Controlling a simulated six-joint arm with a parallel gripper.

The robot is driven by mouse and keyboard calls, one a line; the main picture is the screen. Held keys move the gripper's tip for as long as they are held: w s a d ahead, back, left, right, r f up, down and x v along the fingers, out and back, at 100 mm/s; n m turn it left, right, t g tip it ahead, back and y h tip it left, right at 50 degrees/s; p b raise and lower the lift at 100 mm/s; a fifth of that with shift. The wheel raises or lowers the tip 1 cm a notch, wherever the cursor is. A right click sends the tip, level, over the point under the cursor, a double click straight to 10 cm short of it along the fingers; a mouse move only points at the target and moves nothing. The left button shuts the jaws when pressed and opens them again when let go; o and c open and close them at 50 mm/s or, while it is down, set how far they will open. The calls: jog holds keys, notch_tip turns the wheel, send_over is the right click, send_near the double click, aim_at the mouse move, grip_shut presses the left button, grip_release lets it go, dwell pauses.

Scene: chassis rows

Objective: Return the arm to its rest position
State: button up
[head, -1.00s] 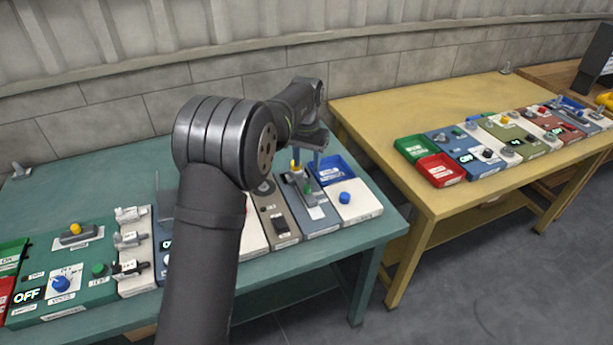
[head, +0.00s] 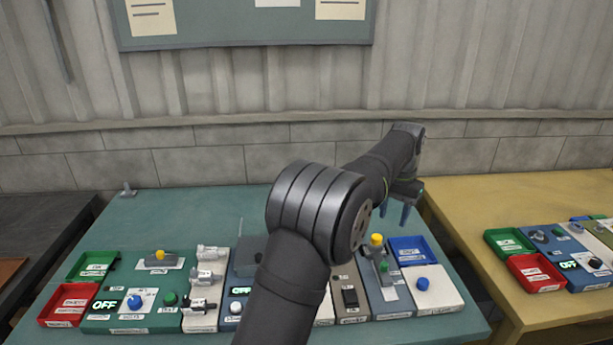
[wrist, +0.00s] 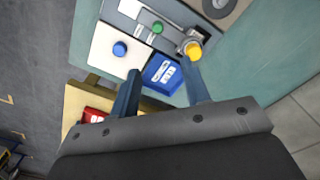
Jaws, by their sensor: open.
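My gripper (head: 395,207) hangs over the right end of the teal table (head: 185,208), above the blue tray and behind the lever with the yellow knob. In the wrist view its two fingers (wrist: 160,95) are apart with nothing held between them. The yellow knob (wrist: 193,49) shows near the right finger, and the blue tray (wrist: 162,74) shows between the fingers. My arm reaches across the table and hides part of the modules in the middle.
A row of modules fills the table's front, including a white one with a blue button (head: 437,290). Red (head: 68,304) and green (head: 92,265) trays are at the left. A yellow table (head: 465,200) with more modules stands right. A wall with a board (head: 245,30) is behind.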

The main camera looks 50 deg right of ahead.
aim_at(385, 263)
notch_tip(385, 263, down, 17)
jog(key=shift+f, duration=0.1)
jog(key=shift+s+a, duration=0.1)
jog(key=shift+s, duration=0.05)
jog(key=shift+r, duration=0.2)
dwell(0.3)
